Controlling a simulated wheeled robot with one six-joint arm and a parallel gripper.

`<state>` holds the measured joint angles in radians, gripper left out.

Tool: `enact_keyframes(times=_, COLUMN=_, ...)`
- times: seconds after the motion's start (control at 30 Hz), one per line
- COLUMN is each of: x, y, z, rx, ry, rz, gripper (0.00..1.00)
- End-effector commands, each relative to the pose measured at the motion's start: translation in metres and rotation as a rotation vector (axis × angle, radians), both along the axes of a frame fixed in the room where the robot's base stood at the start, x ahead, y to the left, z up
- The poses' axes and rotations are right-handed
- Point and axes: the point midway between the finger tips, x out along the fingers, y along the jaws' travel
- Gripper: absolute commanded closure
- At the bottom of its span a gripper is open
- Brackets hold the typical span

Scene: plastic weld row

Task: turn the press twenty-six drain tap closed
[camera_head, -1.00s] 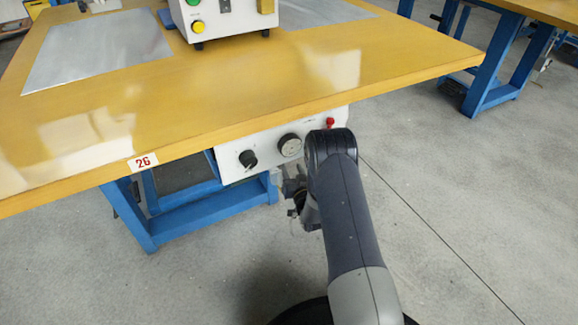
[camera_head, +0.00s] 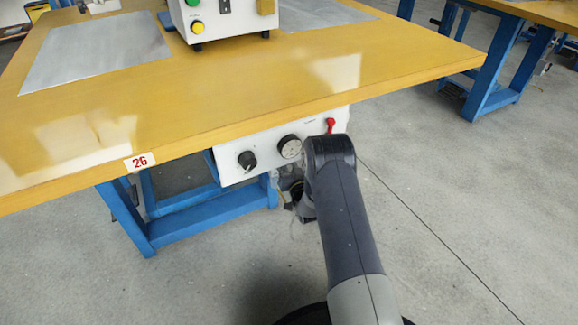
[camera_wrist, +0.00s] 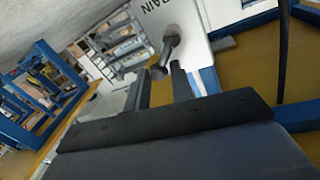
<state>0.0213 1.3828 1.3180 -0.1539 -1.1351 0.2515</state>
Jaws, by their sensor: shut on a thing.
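In the wrist view, the drain tap (camera_wrist: 171,40) is a grey metal stem with a short lever, standing out from a white panel beside lettering that reads "RAIN", its first letter cut off. My gripper (camera_wrist: 160,71) has its two dark fingers on either side of the lever's end and is shut on it. In the head view, the white front panel (camera_head: 235,160) hangs under the yellow bench marked with a "26" label (camera_head: 139,161). My arm hides the tap and my fingertips there.
The panel also carries a black knob (camera_head: 247,160), a round gauge (camera_head: 290,147) and a red lever (camera_head: 330,126). The blue bench frame (camera_head: 210,212) stands below, left of my arm. Open grey floor (camera_head: 460,200) lies to the right.

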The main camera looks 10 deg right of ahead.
Motion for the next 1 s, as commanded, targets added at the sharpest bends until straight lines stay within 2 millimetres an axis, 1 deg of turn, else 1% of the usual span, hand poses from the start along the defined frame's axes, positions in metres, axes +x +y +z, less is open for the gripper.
enact_keyframes(times=0.03, x=0.000, y=0.000, z=0.000, rx=0.000, ry=0.001, rz=-0.001, gripper=0.89)
enact_keyframes(times=0.17, x=0.000, y=0.000, z=0.000, rx=0.000, ry=0.001, rz=-0.001, gripper=1.00)
enact_keyframes(times=0.37, x=0.000, y=0.000, z=-0.001, rx=-0.013, ry=-0.002, rz=-0.001, gripper=1.00)
enact_keyframes(times=0.53, x=-0.001, y=0.001, z=0.000, rx=-0.064, ry=-0.018, rz=-0.002, gripper=1.00)
enact_keyframes(times=0.77, x=-0.003, y=0.006, z=0.003, rx=-0.213, ry=-0.066, rz=-0.003, gripper=1.00)
enact_keyframes(times=1.0, x=-0.005, y=0.013, z=0.006, rx=-0.411, ry=-0.130, rz=-0.002, gripper=1.00)
